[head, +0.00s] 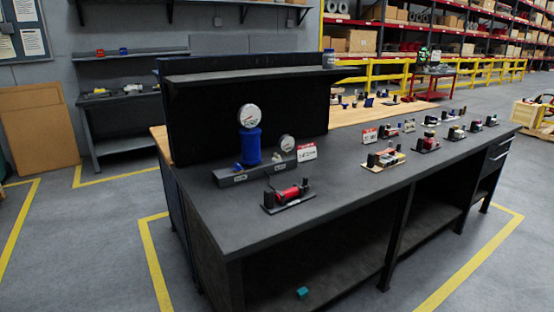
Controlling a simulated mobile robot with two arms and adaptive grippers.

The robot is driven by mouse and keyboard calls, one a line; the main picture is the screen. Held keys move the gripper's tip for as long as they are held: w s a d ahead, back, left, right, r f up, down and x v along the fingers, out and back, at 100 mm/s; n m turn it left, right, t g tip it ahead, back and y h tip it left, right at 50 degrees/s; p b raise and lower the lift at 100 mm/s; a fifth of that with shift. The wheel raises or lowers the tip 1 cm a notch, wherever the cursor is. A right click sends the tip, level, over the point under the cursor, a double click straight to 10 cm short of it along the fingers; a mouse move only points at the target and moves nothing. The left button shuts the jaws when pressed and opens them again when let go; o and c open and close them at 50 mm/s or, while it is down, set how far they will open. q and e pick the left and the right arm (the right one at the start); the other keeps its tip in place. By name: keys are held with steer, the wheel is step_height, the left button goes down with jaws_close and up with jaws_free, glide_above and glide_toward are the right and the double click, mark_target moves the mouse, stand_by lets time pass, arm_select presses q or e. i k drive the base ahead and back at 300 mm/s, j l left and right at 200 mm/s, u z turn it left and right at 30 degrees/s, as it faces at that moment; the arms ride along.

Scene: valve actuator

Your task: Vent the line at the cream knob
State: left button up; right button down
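A grey manifold block (240,177) stands near the left end of the dark workbench (330,200). It carries a blue cylinder (251,146) with a round gauge (249,116) on top, and a smaller gauge (287,143) to its right. A red actuator cylinder (288,193) lies on a black base in front. I cannot make out a cream knob at this size. Neither of my grippers is in view.
A red-and-white sign (306,152) stands beside the manifold. Several small assemblies (384,157) sit along the bench to the right. A black back panel with a shelf (250,76) rises behind. A teal block (302,292) lies below the bench top. Open floor surrounds the bench.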

mark_target(276, 157)
steer(key=i+l, duration=0.2)
steer(key=i+l+u, duration=0.15)
steer(key=l, duration=0.3)
steer(key=i+l, duration=0.2)
steer(key=l, duration=0.15)
steer(key=i+l+u, duration=0.15)
steer(key=l, duration=0.2)
